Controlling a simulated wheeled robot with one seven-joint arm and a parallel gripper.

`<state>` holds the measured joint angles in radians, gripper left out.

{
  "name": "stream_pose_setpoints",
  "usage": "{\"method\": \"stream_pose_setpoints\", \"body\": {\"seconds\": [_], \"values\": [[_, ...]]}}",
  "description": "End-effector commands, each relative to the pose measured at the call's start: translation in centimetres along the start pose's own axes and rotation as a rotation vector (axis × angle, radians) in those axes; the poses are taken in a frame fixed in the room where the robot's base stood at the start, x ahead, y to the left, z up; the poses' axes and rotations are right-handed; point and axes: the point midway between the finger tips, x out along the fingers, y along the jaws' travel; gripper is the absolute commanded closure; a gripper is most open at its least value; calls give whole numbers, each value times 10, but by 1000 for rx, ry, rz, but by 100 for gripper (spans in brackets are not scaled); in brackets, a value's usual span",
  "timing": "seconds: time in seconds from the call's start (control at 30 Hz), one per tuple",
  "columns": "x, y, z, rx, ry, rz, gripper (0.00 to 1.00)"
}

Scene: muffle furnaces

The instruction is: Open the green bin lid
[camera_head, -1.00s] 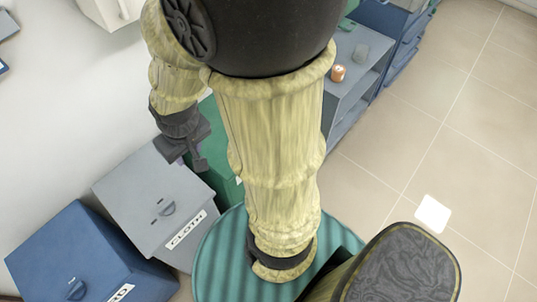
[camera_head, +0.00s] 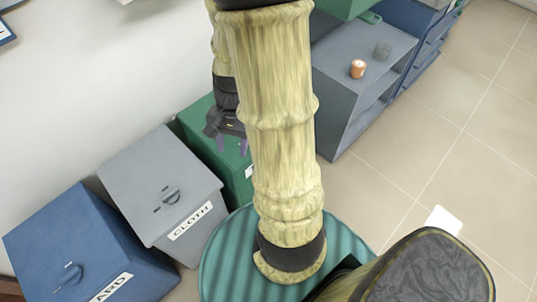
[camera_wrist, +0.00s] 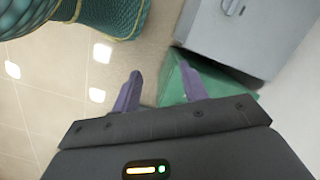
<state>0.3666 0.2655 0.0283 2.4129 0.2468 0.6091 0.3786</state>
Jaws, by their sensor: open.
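The green bin (camera_head: 236,178) stands against the wall, right of the grey bin. My arm hides part of it, and its lid handle does not show. Its lid looks shut in what shows. In the wrist view part of the green bin (camera_wrist: 172,90) shows between and behind the right finger. My gripper (camera_head: 231,146) points down over the green bin, and in the wrist view its two purple fingers (camera_wrist: 160,72) are apart with nothing between them. I cannot tell whether the fingers touch the bin.
A grey bin (camera_head: 150,170) marked CLOTH and a blue bin (camera_head: 75,230) stand to the left, both lids shut. Tiled floor (camera_head: 420,150) is open at right.

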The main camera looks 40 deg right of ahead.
Motion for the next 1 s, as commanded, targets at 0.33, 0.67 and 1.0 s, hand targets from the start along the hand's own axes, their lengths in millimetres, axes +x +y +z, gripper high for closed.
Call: {"method": "stream_pose_setpoints", "body": {"seconds": [0.33,0.67,1.0], "values": [[109,51,-67,1020,-492,-79,56],[184,108,-142,1815,-1125,-199,56],[246,209,-215,2215,-1964,-367,56]]}}
